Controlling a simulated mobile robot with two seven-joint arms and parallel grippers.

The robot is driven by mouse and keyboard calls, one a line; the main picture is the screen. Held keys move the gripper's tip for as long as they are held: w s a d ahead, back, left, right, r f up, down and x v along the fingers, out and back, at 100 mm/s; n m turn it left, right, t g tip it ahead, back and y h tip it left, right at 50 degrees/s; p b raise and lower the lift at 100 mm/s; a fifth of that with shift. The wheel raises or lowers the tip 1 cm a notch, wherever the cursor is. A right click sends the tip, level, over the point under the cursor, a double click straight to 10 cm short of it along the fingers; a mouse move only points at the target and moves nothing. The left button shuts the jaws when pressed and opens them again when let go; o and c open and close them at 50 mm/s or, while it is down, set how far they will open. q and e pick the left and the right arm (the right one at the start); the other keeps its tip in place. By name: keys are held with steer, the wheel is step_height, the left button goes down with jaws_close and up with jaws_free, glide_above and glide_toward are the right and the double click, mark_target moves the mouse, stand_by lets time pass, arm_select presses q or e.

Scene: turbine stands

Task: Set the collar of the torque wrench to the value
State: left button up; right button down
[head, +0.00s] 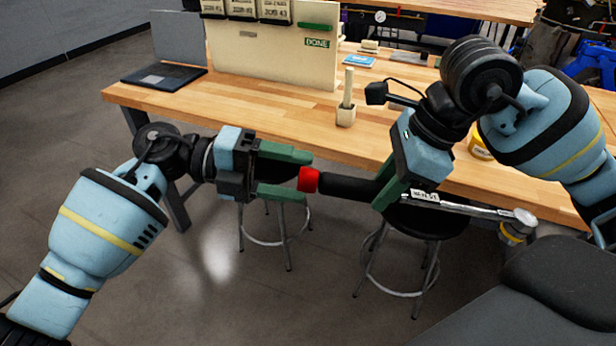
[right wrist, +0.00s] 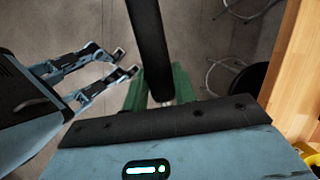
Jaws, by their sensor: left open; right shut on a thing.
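The torque wrench (head: 345,186) is held level in the air in front of the bench, its black handle to the left. Its red collar (head: 308,180) is at the handle's left end. A small scale label (head: 425,196) and the silver shaft lie right of my right gripper (head: 386,183), which is shut on the wrench. The right wrist view shows the black handle (right wrist: 149,45) between green fingers; the collar is out of that frame. My left gripper (head: 306,176) is open, its fingertips at the collar; I cannot tell whether they reach around it.
The wooden bench (head: 240,103) holds a laptop (head: 165,75), a board with cards and a DONE label (head: 275,55), a pale upright post (head: 347,95) and a yellow container (head: 480,148). Stools (head: 430,222) stand below. The floor at front left is clear.

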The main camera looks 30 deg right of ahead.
arm_select(q)
steer(key=v, duration=0.5)
stand_by(0.5)
steer(key=shift+d, duration=0.1)
stand_by(0.3)
